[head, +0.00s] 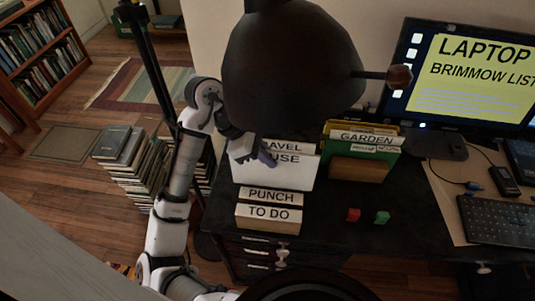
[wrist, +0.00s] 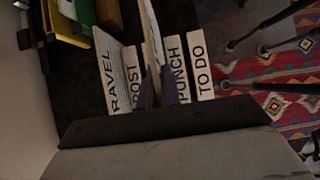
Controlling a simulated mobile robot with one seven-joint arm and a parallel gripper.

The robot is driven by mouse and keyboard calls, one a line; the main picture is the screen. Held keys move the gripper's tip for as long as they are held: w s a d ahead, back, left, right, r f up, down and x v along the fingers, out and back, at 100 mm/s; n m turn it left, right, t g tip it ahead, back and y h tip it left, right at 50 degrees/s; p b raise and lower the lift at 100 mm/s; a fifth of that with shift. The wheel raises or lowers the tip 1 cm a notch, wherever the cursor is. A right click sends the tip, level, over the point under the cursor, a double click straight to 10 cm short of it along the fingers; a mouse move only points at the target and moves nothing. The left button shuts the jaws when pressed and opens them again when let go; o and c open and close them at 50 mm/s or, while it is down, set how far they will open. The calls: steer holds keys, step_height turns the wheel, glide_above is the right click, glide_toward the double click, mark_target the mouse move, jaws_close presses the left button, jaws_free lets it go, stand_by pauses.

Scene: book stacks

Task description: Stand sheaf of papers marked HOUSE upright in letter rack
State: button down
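The sheaf of papers (head: 272,176) is a white, upright sheet whose visible letters read "USE"; my gripper hides the rest. My gripper (head: 263,157) is shut on its top edge. In the wrist view the sheaf (wrist: 152,38) is edge-on between the fingers of my gripper (wrist: 157,88), in the gap between the labels POST (wrist: 133,66) and PUNCH (wrist: 178,66). A row of labelled uprights, seemingly the letter rack, shows TRAVEL (head: 285,147), PUNCH (head: 270,196) and TO DO (head: 268,216). The sheaf's lower edge is hidden, so I cannot tell if it rests on anything.
A green GARDEN folder (head: 358,150) stands in a wooden holder to the right. A red block (head: 353,215) and a green block (head: 382,217) lie on the dark desk (head: 330,225). A monitor (head: 465,75) and keyboard (head: 500,219) are at right. Book stacks (head: 135,165) stand left.

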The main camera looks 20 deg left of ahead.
mark_target(276, 183)
steer(key=shift+f+b, duration=1.9)
steer(key=shift+f, duration=1.9)
steer(key=c, duration=1.5)
jaws_free()
steer(key=shift+c, duration=0.2)
steer(key=shift+a+r, duration=0.1)
steer(key=b+v, duration=0.1)
steer(key=v, duration=1.2)
steer(key=shift+a+r, duration=0.15)
steer(key=shift+r, duration=0.15)
